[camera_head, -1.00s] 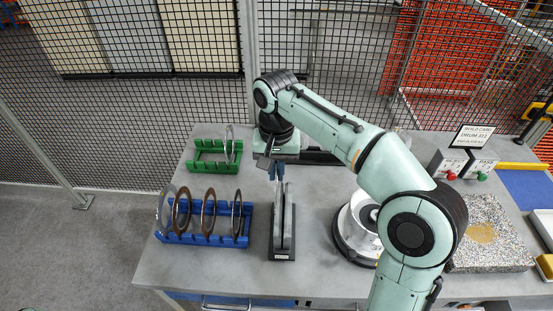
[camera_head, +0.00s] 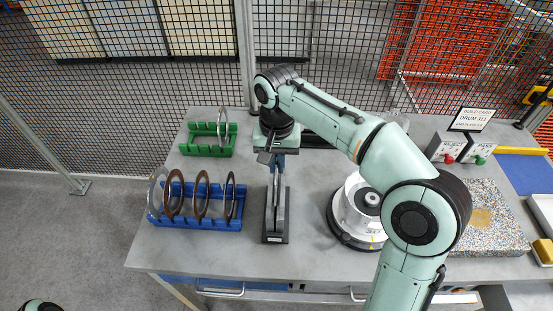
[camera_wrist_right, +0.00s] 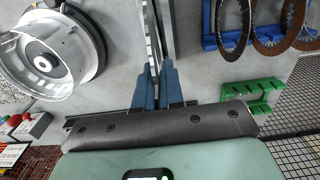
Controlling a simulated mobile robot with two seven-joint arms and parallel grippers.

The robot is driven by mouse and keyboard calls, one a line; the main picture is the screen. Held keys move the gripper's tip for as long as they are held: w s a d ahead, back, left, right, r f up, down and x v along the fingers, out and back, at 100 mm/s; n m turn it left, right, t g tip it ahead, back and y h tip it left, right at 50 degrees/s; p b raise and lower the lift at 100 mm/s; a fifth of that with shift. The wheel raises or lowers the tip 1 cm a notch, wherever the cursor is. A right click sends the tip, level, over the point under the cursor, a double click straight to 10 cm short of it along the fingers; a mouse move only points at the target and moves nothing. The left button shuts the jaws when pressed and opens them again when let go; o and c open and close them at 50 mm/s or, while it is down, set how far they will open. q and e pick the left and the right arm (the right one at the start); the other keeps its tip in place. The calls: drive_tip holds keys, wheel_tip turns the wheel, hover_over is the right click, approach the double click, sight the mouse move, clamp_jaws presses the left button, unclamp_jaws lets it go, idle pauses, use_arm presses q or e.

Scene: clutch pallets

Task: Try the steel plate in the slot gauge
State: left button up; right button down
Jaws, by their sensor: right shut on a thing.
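The slot gauge (camera_head: 284,222) is a dark base with narrow upright walls, left of the table's middle. My right gripper (camera_head: 277,170) is shut on the steel plate, at the gauge's far end. The steel plate (camera_wrist_right: 152,42) shows almost edge-on between the blue fingers in the right wrist view, where the right gripper (camera_wrist_right: 158,76) also shows. The plate lines up with the gauge's slot; how deep it sits in the slot I cannot tell. My left gripper is out of view.
A blue rack (camera_head: 190,223) holds several steel and brown ring plates. A green rack (camera_head: 205,151) holds one steel ring. A white and silver drum (camera_head: 357,207) stands right of the gauge. Reject and pass buttons (camera_head: 463,150), a build card (camera_head: 473,119) and a speckled slab (camera_head: 490,225) lie farther right.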

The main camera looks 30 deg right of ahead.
drive_tip(key=shift+f+b, duration=0.85)
drive_tip(key=shift+f, duration=0.7)
drive_tip(key=shift+r+p, duration=0.5)
drive_tip(key=shift+r, duration=0.3)
drive_tip(key=shift+w+r+p, duration=0.15)
drive_tip(key=shift+r+p, duration=0.15)
drive_tip(key=shift+r, duration=0.1)
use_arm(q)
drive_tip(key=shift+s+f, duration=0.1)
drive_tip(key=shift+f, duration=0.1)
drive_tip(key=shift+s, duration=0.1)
use_arm(e)
drive_tip(key=c, duration=1.2)
unclamp_jaws()
drive_tip(key=shift+o, duration=0.2)
drive_tip(key=shift+r, duration=0.1)
